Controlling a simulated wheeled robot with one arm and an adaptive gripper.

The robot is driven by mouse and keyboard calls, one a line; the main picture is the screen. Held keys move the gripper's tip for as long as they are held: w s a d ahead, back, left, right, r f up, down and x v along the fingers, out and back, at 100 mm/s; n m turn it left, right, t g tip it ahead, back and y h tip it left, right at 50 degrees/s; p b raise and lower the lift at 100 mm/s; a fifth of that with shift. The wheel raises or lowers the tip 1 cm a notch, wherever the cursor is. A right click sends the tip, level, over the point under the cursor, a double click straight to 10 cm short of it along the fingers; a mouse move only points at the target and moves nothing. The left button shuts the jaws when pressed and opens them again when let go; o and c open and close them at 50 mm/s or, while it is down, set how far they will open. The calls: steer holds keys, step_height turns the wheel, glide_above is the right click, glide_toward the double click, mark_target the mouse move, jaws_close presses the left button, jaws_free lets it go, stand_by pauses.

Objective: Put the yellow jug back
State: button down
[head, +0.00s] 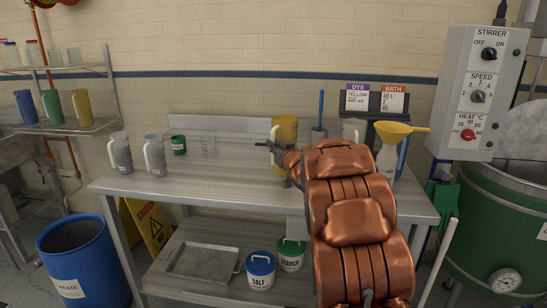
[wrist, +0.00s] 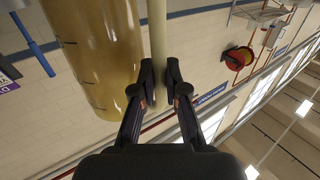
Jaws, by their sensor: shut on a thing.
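A yellow jug (head: 286,128) is upright at the middle of the grey bench, partly hidden behind my gripper (head: 272,148). I cannot tell whether its base touches the bench. In the wrist view the jug's yellow body (wrist: 95,60) fills the upper left, and its pale handle (wrist: 158,40) runs between the fingers. My gripper (wrist: 160,75) is shut on that handle. Another yellow jug (head: 82,110) stands on the wall shelf (head: 65,127) at the left, beside a green jug (head: 53,107) and a blue jug (head: 26,107).
Two grey jugs (head: 155,157), a green tub (head: 179,144) and a clear beaker (head: 208,147) stand on the bench's left half. A yellow funnel (head: 395,130) on a bottle is at the right. A blue waste drum (head: 80,260) stands on the floor at left.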

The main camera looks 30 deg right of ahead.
steer(key=shift+a+f, duration=0.1)
steer(key=shift+f, duration=1.8)
steer(key=c, duration=1.2)
jaws_free()
steer(key=s+a+b, duration=0.1)
steer(key=s, duration=1.1)
steer(key=shift+a, duration=0.35)
steer(key=shift+a, duration=0.1)
